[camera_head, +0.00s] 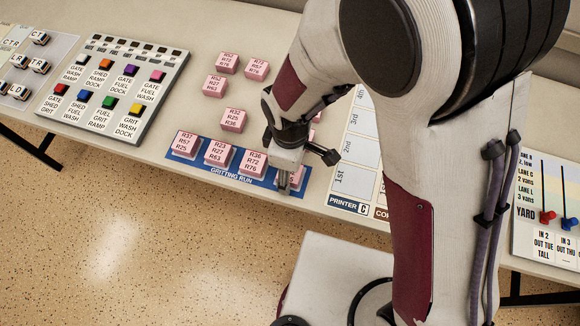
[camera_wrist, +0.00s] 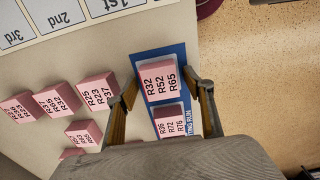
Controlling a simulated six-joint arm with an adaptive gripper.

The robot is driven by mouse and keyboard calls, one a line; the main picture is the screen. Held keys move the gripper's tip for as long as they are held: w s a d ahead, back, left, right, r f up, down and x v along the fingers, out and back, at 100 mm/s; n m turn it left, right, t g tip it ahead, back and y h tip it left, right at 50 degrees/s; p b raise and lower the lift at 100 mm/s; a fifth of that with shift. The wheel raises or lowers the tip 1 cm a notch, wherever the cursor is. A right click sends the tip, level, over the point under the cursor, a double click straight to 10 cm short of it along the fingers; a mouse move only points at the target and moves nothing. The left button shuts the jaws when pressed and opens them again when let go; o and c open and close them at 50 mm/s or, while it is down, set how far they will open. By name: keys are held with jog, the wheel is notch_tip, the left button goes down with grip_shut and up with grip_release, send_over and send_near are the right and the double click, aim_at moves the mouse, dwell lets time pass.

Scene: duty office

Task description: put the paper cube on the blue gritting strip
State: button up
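The blue gritting strip (camera_head: 205,170) lies along the table's front edge with a row of pink paper cubes on it. The paper cube at its right end, marked R32 R52 R65 (camera_wrist: 158,82), sits on the strip in the wrist view; in the head view my gripper mostly hides it. My gripper (camera_head: 285,182) is over this end, its fingers apart on either side of that cube, with a visible gap on the right side in the wrist view. The cube marked R36 R72 R76 (camera_head: 253,163) stands beside it on the strip.
Several pink cubes stand loose behind the strip, such as one marked R32 R25 R36 (camera_head: 233,120). A button panel (camera_head: 113,87) lies to the left. A printer card (camera_head: 357,150) lies to the strip's right. The table edge is close in front of the strip.

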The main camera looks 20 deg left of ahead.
jog(key=shift+r, duration=0.1)
dwell(0.3)
notch_tip(320, 180, up, 12)
dwell(1.0)
jog(key=shift+r, duration=0.1)
dwell(0.6)
jog(key=w+d+r+m+t+y, duration=0.1)
jog(key=w+d+r+m+t, duration=0.15)
jog(key=d+r+m, duration=0.85)
jog(key=s+d+r+m+t, duration=0.1)
jog(key=s+d+r+m, duration=0.1)
jog(key=d, duration=0.6)
jog(key=s+d+r+m+t+h, duration=0.1)
jog(key=s+d+r+m+t, duration=0.1)
jog(key=d+m, duration=0.3)
jog(key=shift+s+d+r, duration=0.25)
jog(key=shift+s+d, duration=0.65)
jog(key=shift+d, duration=0.85)
